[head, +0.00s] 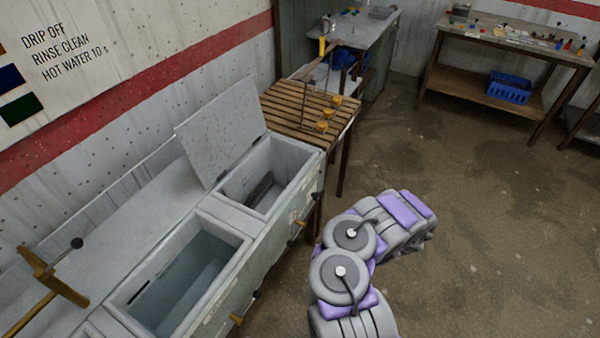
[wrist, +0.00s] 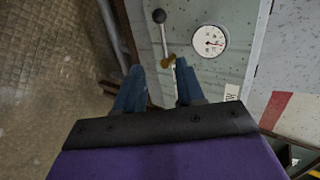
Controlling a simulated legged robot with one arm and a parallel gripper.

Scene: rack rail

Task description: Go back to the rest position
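My gripper (wrist: 160,68) shows in the wrist view with its two blue fingers apart. I see nothing held between them. A lever with a black ball knob (wrist: 159,16) and a brass base (wrist: 168,62) shows beyond the fingertips, beside a round white dial (wrist: 209,41) on a pale panel. I cannot tell how far the fingertips are from the lever. In the head view my grey and purple arm is bent over the floor, right of the tank bench; the gripper's fingers are not visible there.
The bench holds a water-filled tank (head: 170,328) and another tank (head: 302,183) with a raised lid (head: 220,125). A slatted table (head: 277,118) carries a rack with orange pieces (head: 321,127). The floor (head: 480,220) at right is clear.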

